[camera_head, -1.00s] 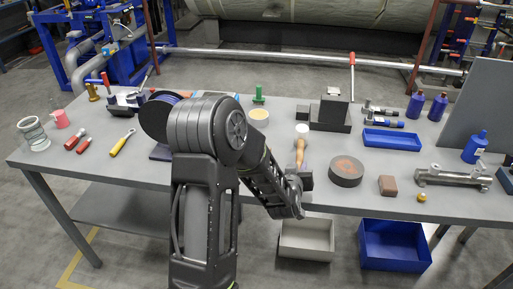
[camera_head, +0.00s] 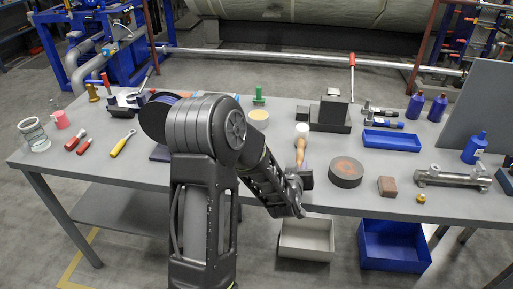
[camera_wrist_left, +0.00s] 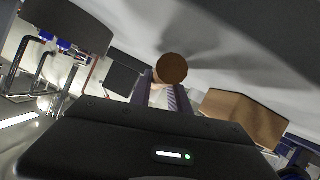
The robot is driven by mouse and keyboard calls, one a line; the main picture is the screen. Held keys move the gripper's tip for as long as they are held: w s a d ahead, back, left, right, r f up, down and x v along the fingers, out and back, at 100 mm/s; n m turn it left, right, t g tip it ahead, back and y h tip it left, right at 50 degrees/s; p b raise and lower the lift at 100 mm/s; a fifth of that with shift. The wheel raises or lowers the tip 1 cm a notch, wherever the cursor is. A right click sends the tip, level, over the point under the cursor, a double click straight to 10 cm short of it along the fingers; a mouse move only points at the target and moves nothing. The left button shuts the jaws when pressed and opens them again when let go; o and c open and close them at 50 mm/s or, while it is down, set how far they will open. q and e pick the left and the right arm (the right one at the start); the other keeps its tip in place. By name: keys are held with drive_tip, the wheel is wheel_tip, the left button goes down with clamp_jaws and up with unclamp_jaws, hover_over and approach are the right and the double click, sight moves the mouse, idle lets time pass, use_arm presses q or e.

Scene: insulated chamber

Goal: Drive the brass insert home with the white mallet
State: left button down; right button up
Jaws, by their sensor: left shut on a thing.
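The white mallet has a pale head (camera_head: 302,128) and a light wooden handle (camera_head: 300,152), and stands out over the table's front middle. My left gripper (camera_head: 299,171) is shut on the handle; its fingers are partly hidden by my wrist. In the left wrist view a round brown end (camera_wrist_left: 172,69), apparently the mallet's handle, shows between the fingers (camera_wrist_left: 165,98). A small brass-coloured piece (camera_head: 421,198) lies near the front edge at right; I cannot tell whether it is the insert. My right gripper is not in view.
A dark round block (camera_head: 345,173) with a reddish top and a brown block (camera_head: 387,186) stand right of the mallet. A black fixture (camera_head: 331,115) and a blue tray (camera_head: 392,140) are behind. A metal manifold (camera_head: 452,178) lies at right.

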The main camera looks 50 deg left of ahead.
sight(300, 154)
use_arm(q)
drive_tip(key=shift+r+p, duration=1.45)
drive_tip(key=shift+r, duration=1.3)
drive_tip(key=d+r+m+t+h, duration=0.1)
drive_tip(key=d+r+m+h, duration=0.1)
drive_tip(key=d, duration=0.9)
drive_tip(key=d+r+m+h, duration=0.2)
drive_tip(key=d+m+h, duration=0.1)
drive_tip(key=d, duration=0.9)
drive_tip(key=shift+d+r+m+t+h, duration=0.3)
drive_tip(key=shift+r+m+t+h, duration=0.1)
drive_tip(key=shift+h, duration=0.4)
